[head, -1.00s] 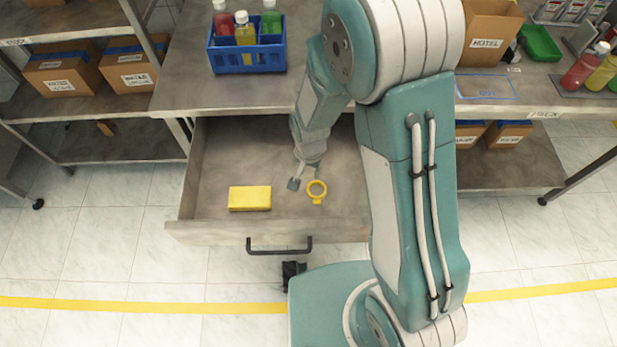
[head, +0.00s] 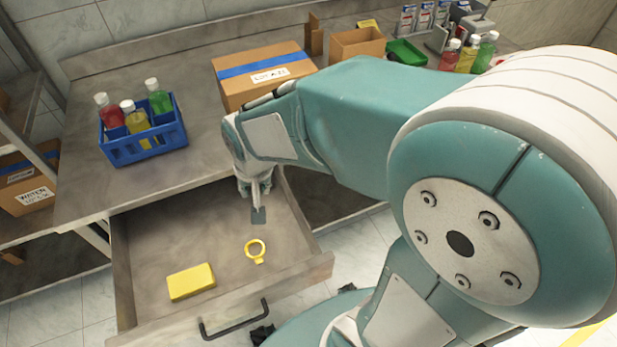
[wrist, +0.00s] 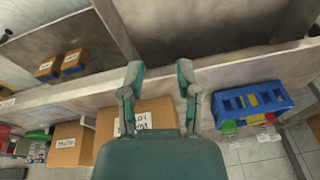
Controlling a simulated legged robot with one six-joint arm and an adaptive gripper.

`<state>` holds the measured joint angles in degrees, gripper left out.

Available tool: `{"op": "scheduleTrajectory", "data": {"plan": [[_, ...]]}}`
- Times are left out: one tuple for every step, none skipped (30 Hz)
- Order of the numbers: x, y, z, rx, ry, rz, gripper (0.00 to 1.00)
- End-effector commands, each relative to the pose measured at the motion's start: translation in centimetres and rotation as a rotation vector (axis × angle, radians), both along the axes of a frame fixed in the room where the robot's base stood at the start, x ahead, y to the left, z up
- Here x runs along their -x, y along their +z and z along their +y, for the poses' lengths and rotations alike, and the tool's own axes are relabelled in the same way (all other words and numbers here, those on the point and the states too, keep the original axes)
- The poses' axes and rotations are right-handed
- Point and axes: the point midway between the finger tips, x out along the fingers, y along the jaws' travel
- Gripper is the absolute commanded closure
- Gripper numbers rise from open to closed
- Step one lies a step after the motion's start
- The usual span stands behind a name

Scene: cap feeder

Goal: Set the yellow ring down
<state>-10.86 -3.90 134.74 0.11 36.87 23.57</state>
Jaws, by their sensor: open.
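The yellow ring (head: 258,260) lies flat on the floor of the open drawer (head: 287,268), right of a yellow block (head: 191,282). My gripper (head: 259,214) is at the drawer's back part in the head view, behind the ring in the picture and apart from it. In the wrist view my gripper (wrist: 160,72) shows two spread fingers with nothing between them. The ring does not show in the wrist view.
A blue crate (head: 145,147) with several bottles stands on the bench, left of a taped cardboard box (head: 263,76). The crate also shows in the wrist view (wrist: 252,101). A green tray (head: 407,52) is farther back. The drawer floor around the ring is clear.

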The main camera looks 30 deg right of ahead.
Motion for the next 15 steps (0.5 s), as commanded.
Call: {"op": "scheduleTrajectory", "data": {"plan": [[0.7, 1.8, -0.8, 0.001, 0.013, -0.035, 0.57], [1.1, 2.7, -1.2, 0.005, 0.024, -0.049, 0.57], [1.8, 3.7, -1.7, 0.009, 0.038, -0.069, 0.57], [2.3, 4.5, -2.1, 0.013, 0.048, -0.084, 0.57], [2.8, 5.3, -2.5, 0.018, 0.06, -0.099, 0.57], [3.5, 6.2, -3.0, 0.024, 0.074, -0.118, 0.57], [4.1, 6.9, -3.4, 0.03, 0.083, -0.133, 0.57], [4.7, 7.6, -3.7, 0.035, 0.094, -0.148, 0.57], [5.5, 8.4, -4.2, 0.044, 0.107, -0.168, 0.57], [6.1, 9.0, -4.5, 0.05, 0.119, -0.182, 0.57], [6.8, 9.6, -4.8, 0.058, 0.128, -0.196, 0.57], [7.6, 10.2, -5.2, 0.067, 0.141, -0.215, 0.57], [8.2, 10.7, -5.5, 0.075, 0.151, -0.227, 0.57], [8.8, 11.0, -5.7, 0.081, 0.159, -0.239, 0.57], [9.5, 11.5, -6.0, 0.09, 0.169, -0.251, 0.57]]}}
